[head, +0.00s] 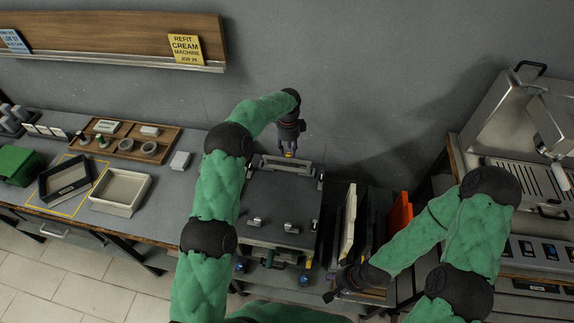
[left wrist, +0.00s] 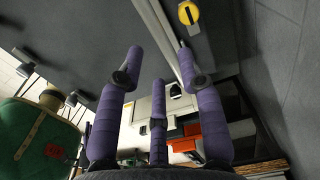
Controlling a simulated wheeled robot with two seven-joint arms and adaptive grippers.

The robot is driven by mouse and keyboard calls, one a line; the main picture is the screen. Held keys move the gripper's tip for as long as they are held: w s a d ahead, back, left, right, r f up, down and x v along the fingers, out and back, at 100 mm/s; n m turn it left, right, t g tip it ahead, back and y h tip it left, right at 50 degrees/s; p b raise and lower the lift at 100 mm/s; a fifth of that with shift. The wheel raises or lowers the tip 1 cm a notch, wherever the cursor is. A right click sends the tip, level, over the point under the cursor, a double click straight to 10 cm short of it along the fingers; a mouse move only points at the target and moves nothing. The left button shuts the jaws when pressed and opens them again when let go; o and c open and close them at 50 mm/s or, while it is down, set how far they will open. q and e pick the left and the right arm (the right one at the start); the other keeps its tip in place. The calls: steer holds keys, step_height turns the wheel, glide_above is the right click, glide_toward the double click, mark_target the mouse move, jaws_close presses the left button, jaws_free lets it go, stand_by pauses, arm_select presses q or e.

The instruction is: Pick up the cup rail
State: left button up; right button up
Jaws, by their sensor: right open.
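The cup rail, which I take to be the pale bar (head: 300,168), runs along the back edge of the dark machine top (head: 272,197). My left gripper (head: 289,153) points down at the rail's middle, close above or at it; contact cannot be told. In the left wrist view its purple fingers (left wrist: 161,62) are spread, with a long pale strip (left wrist: 165,30) near the right finger and a yellow round piece (left wrist: 188,13) beyond. My right gripper (head: 338,290) is low at the machine's front right, open and apart from the rail.
Upright panels, one cream (head: 348,220) and one orange (head: 401,212), stand right of the machine. Small fittings (head: 291,228) sit on its top. A beige tray (head: 121,192) and black tray (head: 65,178) lie on the left bench. A grey wall rises close behind.

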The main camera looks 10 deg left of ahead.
mark_target(288, 160)
arm_select(q)
step_height(288, 160, down, 2)
steer(key=shift+w+f, duration=0.1)
steer(key=shift+f, duration=0.05)
steer(key=shift+s+f, duration=0.15)
steer(key=shift+f, duration=1.1)
steer(key=shift+s+f, duration=0.1)
steer(key=shift+f, duration=1.15)
jaws_close()
